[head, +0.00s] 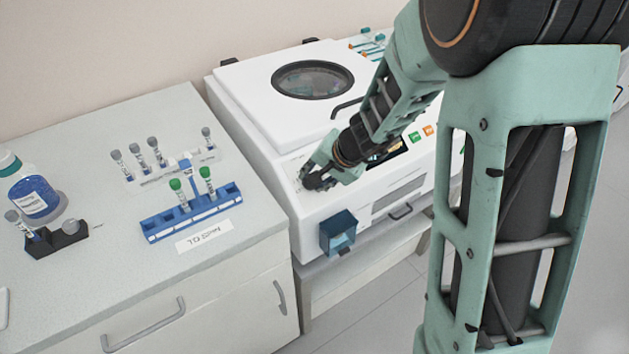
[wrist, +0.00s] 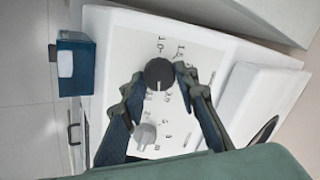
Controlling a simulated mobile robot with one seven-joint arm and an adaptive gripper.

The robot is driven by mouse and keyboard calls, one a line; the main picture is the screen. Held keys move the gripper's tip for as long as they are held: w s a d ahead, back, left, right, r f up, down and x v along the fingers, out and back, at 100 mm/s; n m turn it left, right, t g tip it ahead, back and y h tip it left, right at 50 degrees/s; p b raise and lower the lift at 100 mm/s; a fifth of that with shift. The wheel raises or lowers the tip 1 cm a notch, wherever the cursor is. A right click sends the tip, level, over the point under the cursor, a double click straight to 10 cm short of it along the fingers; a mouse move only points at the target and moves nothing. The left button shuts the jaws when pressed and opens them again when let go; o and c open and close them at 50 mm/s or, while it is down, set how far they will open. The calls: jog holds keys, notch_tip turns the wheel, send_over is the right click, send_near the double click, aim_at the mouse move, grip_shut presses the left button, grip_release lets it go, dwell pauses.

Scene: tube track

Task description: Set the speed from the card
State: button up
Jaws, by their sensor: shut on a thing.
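The white centrifuge (head: 250,105) has a control panel that shows in the wrist view (wrist: 205,60). A black round dial (wrist: 159,73) with a pale pointer line sits on the panel, with numbers printed around it. My gripper (wrist: 158,79) is shut on the black dial, one finger on each side. In the head view my gripper (head: 318,180) is at the panel and hides the dials. A grey knob (wrist: 146,132) sits below the black dial in the wrist view, between the fingers. The pointer faces the picture's bottom; its exact number is unclear. I cannot make out a readable card.
A blue box (head: 338,232) is fixed to the machine's front; it also shows in the wrist view (wrist: 75,65). On the counter (head: 100,150) stand a blue rack (head: 190,212) with green-capped tubes, a white rack with grey-capped tubes, and a bottle (head: 33,190).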

jog(key=m+b, duration=0.2)
jog(key=m, duration=0.4)
jog(key=shift+s+d+f, duration=0.1)
jog(key=shift+f, duration=0.05)
jog(key=m+b, duration=0.1)
jog(key=m, duration=0.5)
jog(key=shift+s+t+b, duration=0.1)
jog(key=shift+t+b, duration=0.2)
jog(key=shift+b, duration=0.05)
jog(key=shift+m, duration=0.3)
jog(key=o, duration=1.1)
jog(key=shift+o, duration=0.2)
jog(key=v, duration=0.7)
jog(key=shift+s+d, duration=0.2)
jog(key=shift+d, duration=0.05)
